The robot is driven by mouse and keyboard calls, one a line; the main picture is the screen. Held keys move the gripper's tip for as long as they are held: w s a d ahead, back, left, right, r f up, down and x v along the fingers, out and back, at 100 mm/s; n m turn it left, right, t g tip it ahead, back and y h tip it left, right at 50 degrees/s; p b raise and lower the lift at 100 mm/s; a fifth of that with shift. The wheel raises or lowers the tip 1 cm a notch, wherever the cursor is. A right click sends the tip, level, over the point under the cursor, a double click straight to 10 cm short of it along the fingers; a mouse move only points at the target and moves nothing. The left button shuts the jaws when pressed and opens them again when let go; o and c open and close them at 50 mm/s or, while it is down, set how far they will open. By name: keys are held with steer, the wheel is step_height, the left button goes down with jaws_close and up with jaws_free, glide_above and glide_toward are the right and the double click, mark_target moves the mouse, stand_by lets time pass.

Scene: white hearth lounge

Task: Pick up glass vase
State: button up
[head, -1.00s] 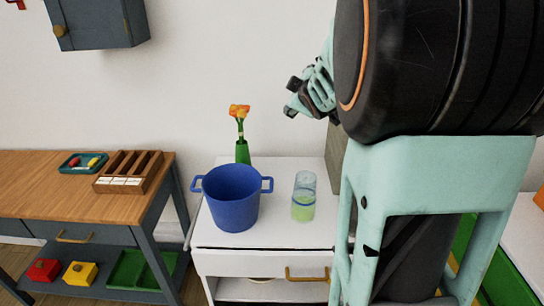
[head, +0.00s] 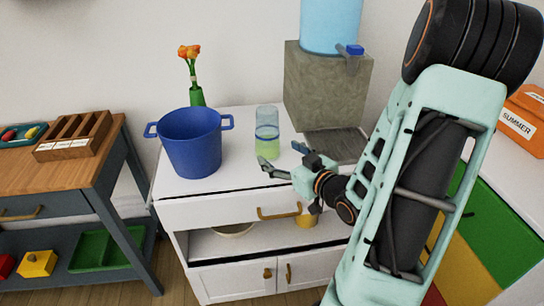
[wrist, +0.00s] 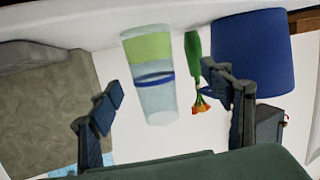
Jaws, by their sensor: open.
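The glass vase (head: 267,128) is a clear cylinder with a pale green lower part and a blue band. It stands upright on the white cabinet top, right of a blue pot. My gripper (head: 281,159) is open and empty in front of the vase, at the cabinet's front edge. The wrist view looks upside down; there the vase (wrist: 150,72) shows between the two spread fingers (wrist: 163,88), beyond them. No contact with the vase is visible.
The blue pot (head: 192,142) is close left of the vase. A green vase with orange flowers (head: 196,96) stands behind the pot. A stone block (head: 325,92) with a blue water container (head: 330,22) is behind right. A wooden table (head: 60,176) is at left.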

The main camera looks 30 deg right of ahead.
mark_target(272, 145)
steer(key=shift+s+d+f+m+t+b, duration=0.35)
steer(key=shift+d+f+t+b, duration=0.15)
steer(key=shift+f+t+b, duration=0.2)
steer(key=shift+r, duration=0.15)
steer(key=w, duration=0.5)
steer(key=shift+w+a+b, duration=0.1)
steer(key=shift+a+b, duration=0.15)
steer(key=shift+b, duration=0.05)
steer(key=w+b, duration=0.1)
steer(key=w, duration=0.4)
steer(key=shift+w, duration=0.2)
steer(key=shift+c, duration=0.5)
steer(key=c, duration=1.5)
steer(key=shift+r, duration=0.15)
steer(key=shift+c, duration=0.8)
